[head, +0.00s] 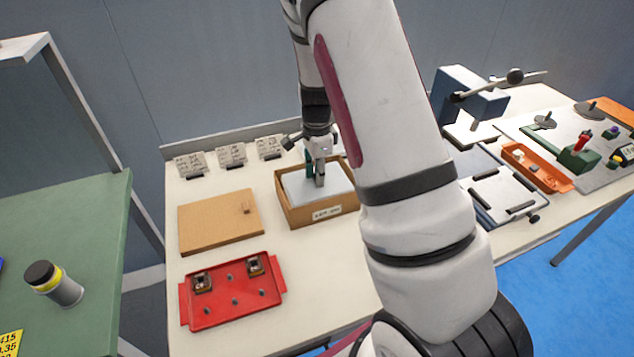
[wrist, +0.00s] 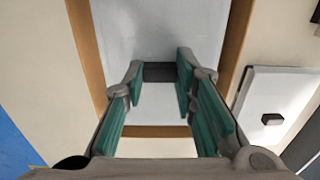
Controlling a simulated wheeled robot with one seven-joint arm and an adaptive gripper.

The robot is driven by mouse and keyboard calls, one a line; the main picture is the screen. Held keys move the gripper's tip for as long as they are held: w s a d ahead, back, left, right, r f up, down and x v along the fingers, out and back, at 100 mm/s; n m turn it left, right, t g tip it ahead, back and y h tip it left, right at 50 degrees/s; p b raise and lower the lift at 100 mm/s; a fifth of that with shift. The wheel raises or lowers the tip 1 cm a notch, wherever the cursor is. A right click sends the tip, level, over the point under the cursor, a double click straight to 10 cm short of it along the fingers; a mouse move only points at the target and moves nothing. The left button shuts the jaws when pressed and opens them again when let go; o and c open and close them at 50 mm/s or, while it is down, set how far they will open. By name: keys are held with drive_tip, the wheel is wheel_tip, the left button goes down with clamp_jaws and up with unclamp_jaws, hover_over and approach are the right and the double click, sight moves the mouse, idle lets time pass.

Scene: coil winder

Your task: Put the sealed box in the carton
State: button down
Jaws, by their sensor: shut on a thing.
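The carton (head: 322,216) is an open brown cardboard box with a white label on its front, standing in the middle of the table. The sealed box (head: 303,186) is pale grey and flat-topped. It sits within the carton's walls; how deep it rests cannot be told. My gripper (head: 317,182) points down over it, its fingers shut on a dark grip on its top. In the wrist view, the green-padded fingers (wrist: 159,76) close on this dark grip, with the pale top (wrist: 160,25) and the carton's brown edges (wrist: 84,45) around it. My arm hides the carton's right side.
A brown board with a small knob (head: 220,222) lies left of the carton. A red tray (head: 233,298) with two small parts is in front. Small labelled cards (head: 232,155) stand behind. A pale plate fixture (head: 497,195) and orange tray (head: 535,167) are to the right.

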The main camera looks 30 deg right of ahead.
drive_tip(key=shift+f, duration=1.55)
drive_tip(key=shift+f, duration=0.15)
drive_tip(key=c, duration=1.3)
unclamp_jaws()
